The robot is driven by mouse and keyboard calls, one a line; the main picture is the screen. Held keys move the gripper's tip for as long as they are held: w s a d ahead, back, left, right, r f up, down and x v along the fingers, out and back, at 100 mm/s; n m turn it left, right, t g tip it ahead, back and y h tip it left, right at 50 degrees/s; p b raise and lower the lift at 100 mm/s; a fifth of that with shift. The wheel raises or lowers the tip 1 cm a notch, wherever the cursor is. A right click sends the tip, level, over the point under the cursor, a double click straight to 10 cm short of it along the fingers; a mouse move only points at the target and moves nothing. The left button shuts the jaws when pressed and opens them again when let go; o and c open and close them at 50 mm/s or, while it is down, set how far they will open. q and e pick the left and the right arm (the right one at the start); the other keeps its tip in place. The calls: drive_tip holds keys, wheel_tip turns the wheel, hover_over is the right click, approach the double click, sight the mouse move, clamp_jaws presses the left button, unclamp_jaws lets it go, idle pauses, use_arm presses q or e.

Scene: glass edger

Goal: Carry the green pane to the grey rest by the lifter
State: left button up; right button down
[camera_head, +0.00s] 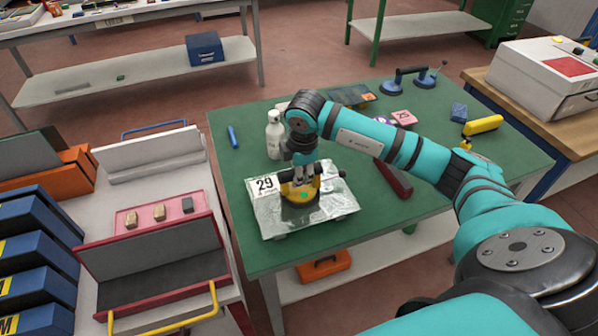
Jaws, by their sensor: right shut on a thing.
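A clear, faintly greenish pane (335,207) with a white "29" label is at the near left of the green-topped table (258,257). My right gripper (302,180) points down over its middle, shut on a round yellow holder that sits on the pane. I cannot tell whether the pane touches the table. A blue double-cup lifter (410,78) stands at the table's far side. A dark grey flat piece (350,95) lies left of it, partly behind my right arm; I cannot tell if it is the grey rest. My left gripper is not in view.
A white spray bottle (274,136) stands close behind the pane. A blue marker (233,137) lies to the left. Pink pads (403,117), a blue block (459,112) and a yellow tool (483,125) lie to the right. Racks with grey boards (150,250) stand left of the table.

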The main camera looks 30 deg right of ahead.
drive_tip(key=shift+w, duration=0.1)
drive_tip(key=c, duration=1)
unclamp_jaws()
drive_tip(key=shift+s+f, duration=0.2)
drive_tip(key=shift+f, duration=0.05)
drive_tip(key=r, duration=0.4)
drive_tip(key=s+r, duration=0.1)
drive_tip(key=r, duration=0.3)
drive_tip(key=s+r, duration=0.1)
drive_tip(key=r, duration=0.3)
drive_tip(key=shift+a, duration=0.3)
